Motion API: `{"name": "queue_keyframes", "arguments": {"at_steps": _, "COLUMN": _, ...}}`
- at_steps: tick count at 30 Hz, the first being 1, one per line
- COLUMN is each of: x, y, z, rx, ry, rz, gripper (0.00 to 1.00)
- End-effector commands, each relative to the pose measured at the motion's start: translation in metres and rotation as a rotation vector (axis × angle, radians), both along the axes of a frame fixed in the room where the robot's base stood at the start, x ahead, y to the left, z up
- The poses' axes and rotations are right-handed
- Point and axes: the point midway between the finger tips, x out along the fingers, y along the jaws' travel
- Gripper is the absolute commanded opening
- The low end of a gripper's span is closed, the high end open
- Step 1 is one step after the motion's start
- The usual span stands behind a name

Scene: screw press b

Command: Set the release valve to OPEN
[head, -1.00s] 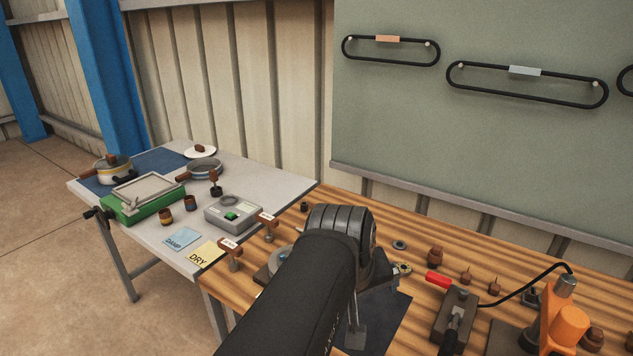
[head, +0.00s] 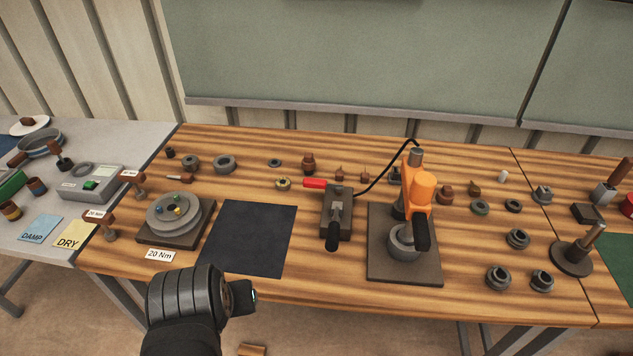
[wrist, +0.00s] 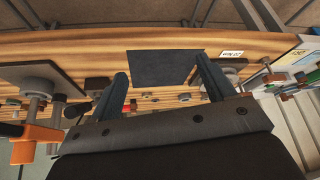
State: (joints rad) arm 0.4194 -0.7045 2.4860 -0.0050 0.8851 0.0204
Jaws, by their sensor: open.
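A dark pump block (head: 338,212) with a black lever stands on the wooden bench in the head view. A red-handled lever (head: 314,183) sticks out to its left from its back end, and seems to be the release valve. I cannot read any OPEN mark. A black hose joins the block to the orange press (head: 418,190), which also shows in the wrist view (wrist: 36,138). My gripper (wrist: 162,70) is open and empty, its two fingers apart, in the wrist view. In the head view my wrist is at the bench's front edge, left of the block and well apart from it; the fingertips are hidden.
A black mat (head: 248,238) lies left of the block. A round fixture (head: 175,218) with a 20 Nm card is farther left. Several nuts and small parts lie along the back and right. The grey table (head: 108,150) at left holds DAMP and DRY cards.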

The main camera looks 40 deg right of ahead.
Motion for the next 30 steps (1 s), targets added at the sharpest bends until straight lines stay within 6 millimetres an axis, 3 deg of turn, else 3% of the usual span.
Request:
{"name": "queue_keyframes", "arguments": {"at_steps": 1, "x": 0.004, "y": -0.003, "z": 0.005, "rx": 0.011, "ry": 0.004, "rz": -0.023, "gripper": 0.65}}
{"name": "queue_keyframes", "arguments": {"at_steps": 4, "x": 0.017, "y": -0.014, "z": 0.023, "rx": 0.048, "ry": 0.010, "rz": -0.108, "gripper": 0.45}}
{"name": "queue_keyframes", "arguments": {"at_steps": 12, "x": 0.071, "y": -0.065, "z": 0.080, "rx": 0.197, "ry": 0.037, "rz": -0.469, "gripper": 0.45}}
{"name": "queue_keyframes", "arguments": {"at_steps": 18, "x": 0.113, "y": -0.113, "z": 0.110, "rx": 0.295, "ry": 0.055, "rz": -0.750, "gripper": 0.45}}
{"name": "queue_keyframes", "arguments": {"at_steps": 24, "x": 0.152, "y": -0.169, "z": 0.126, "rx": 0.382, "ry": 0.070, "rz": -1.035, "gripper": 0.45}}
{"name": "queue_keyframes", "arguments": {"at_steps": 30, "x": 0.185, "y": -0.231, "z": 0.130, "rx": 0.453, "ry": 0.083, "rz": -1.325, "gripper": 0.45}}
